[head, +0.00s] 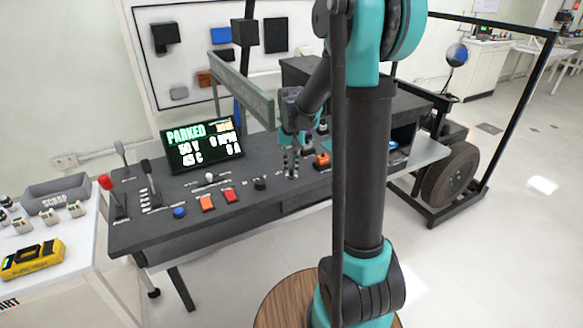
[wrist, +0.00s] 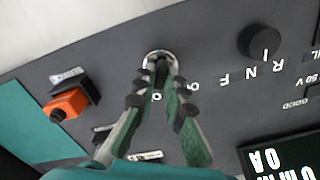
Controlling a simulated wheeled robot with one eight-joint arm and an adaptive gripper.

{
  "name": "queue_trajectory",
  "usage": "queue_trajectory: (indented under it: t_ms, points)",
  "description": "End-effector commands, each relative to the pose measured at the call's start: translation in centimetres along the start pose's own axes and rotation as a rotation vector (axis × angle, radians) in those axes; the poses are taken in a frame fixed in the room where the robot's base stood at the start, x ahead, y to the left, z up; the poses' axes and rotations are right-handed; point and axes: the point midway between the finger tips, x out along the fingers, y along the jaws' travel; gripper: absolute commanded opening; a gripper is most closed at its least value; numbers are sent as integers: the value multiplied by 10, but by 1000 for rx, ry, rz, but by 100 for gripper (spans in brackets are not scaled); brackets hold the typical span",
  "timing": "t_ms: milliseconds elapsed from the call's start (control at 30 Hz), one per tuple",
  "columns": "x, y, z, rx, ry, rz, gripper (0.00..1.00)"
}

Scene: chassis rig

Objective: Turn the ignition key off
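The ignition key (wrist: 161,68) is a small dark piece standing in a round light-rimmed switch on the dark panel, at the upper middle of the wrist view. Short white marks are printed beside the switch, partly covered by my fingers. My gripper (wrist: 160,82) is over the switch, with one fingertip on each side of the key. The fingers are partly open, with a narrow gap seeming to show beside the key; contact is not clear. In the head view my gripper (head: 291,174) points down at the console, and the key is hidden behind its fingers.
A round selector knob (wrist: 260,42) and an orange-and-black switch (wrist: 70,104) flank the key. A green-grey beam (head: 243,95) stands close behind my gripper.

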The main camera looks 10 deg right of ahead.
Motion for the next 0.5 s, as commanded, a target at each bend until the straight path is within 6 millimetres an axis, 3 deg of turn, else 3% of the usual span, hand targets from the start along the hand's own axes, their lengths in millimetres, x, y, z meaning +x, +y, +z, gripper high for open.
queue_trajectory:
  t_ms: [500]
  points:
    - [0,0,0,-63,0,0,0]
